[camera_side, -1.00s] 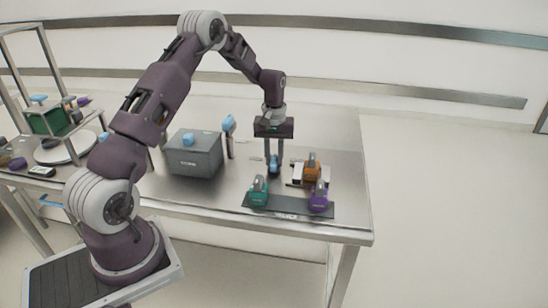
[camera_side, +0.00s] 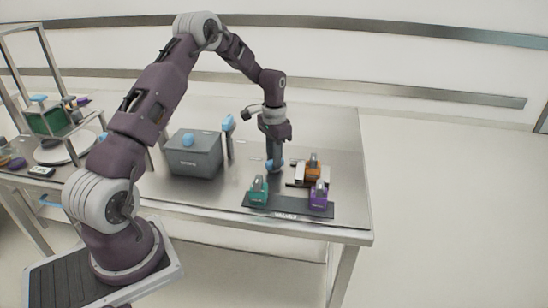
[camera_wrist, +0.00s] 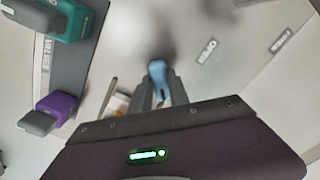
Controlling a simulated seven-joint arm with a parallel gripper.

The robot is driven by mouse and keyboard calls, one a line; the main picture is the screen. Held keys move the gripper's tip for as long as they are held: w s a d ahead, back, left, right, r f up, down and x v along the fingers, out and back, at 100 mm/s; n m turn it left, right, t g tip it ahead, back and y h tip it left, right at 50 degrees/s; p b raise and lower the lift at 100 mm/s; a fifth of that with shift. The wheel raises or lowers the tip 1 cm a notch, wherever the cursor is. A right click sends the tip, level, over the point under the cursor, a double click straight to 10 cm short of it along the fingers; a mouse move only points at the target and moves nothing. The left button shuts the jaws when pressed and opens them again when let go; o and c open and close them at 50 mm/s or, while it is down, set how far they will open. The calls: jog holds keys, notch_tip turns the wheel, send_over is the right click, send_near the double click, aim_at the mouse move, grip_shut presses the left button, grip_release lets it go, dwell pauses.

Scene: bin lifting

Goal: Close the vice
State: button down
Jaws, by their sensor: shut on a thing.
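My gripper (camera_side: 274,160) points straight down over the table and is shut on a blue handle (camera_side: 270,166). In the wrist view the blue handle (camera_wrist: 157,72) sits between the two fingers of my gripper (camera_wrist: 162,88). Just right of it in the side view is a small low fixture with a pale block (camera_side: 299,174), which seems to be the vice. An orange piece (camera_side: 313,170) stands at it. The wrist view shows only a little of the pale and orange parts (camera_wrist: 118,103), partly hidden by my gripper, so the jaw gap cannot be told.
A dark mat (camera_side: 280,205) in front carries a teal piece (camera_side: 258,191) and a purple piece (camera_side: 319,197). A grey bin (camera_side: 194,157) with a blue knob stands to the left, beside a blue-topped post (camera_side: 229,135). The table's right end is clear.

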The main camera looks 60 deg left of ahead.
jog(key=shift+m, duration=1.2)
jog(key=c, duration=1.2)
grip_release()
jog(key=shift+c, duration=0.2)
notch_tip(320, 180, up, 7)
jog(key=shift+r, duration=0.1)
